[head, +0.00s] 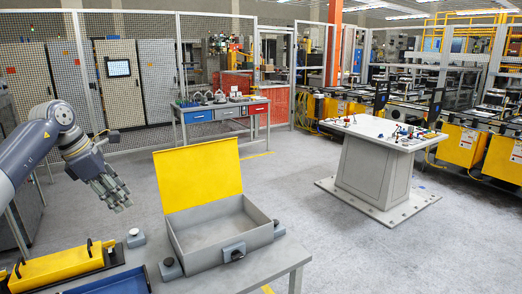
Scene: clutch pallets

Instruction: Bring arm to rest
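My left arm (45,140) comes in from the left in the head view. Its gripper (118,200) hangs above the left part of the near table, with its fingers pointing down and to the right. Nothing shows between the fingers, and I cannot tell how far they are spread. It is apart from the grey box (222,255) to its right. My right gripper is not in view.
The near table (262,273) holds the grey box with its yellow lid (197,175) raised, a yellow fixture with black handles (62,266) and a blue tray (112,283). A grey pedestal table (375,170) stands beyond. Open floor lies between.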

